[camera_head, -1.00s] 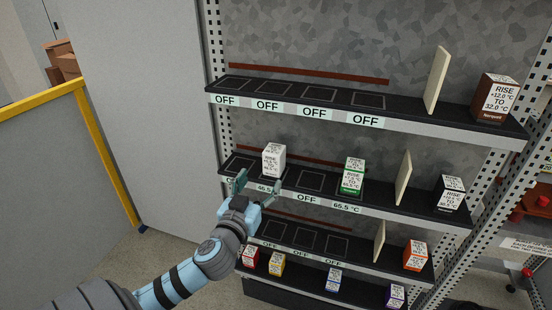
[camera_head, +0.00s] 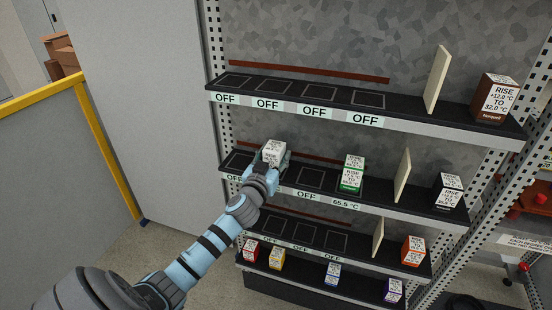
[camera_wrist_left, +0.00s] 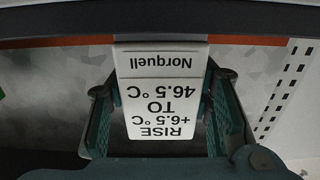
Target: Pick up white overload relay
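The white overload relay (camera_head: 273,151) is at the middle shelf, toward its left end, and looks slightly tilted and raised. Its label reads RISE +6.5 °C TO 46.5 °C, upside down in the left wrist view (camera_wrist_left: 162,100). My left gripper (camera_head: 270,163) reaches in from the front, with one finger on each side of the relay. In the left wrist view the gripper (camera_wrist_left: 160,115) has its fingers close against the relay's sides and looks shut on it. The relay's lower part is hidden by the gripper. My right gripper is not in view.
A green-banded relay (camera_head: 352,172) stands to the right on the same shelf, then a cream divider (camera_head: 402,175) and a black-banded relay (camera_head: 449,190). The upper shelf (camera_head: 290,98) runs above the gripper. A lower shelf (camera_head: 300,237) has an empty left part.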

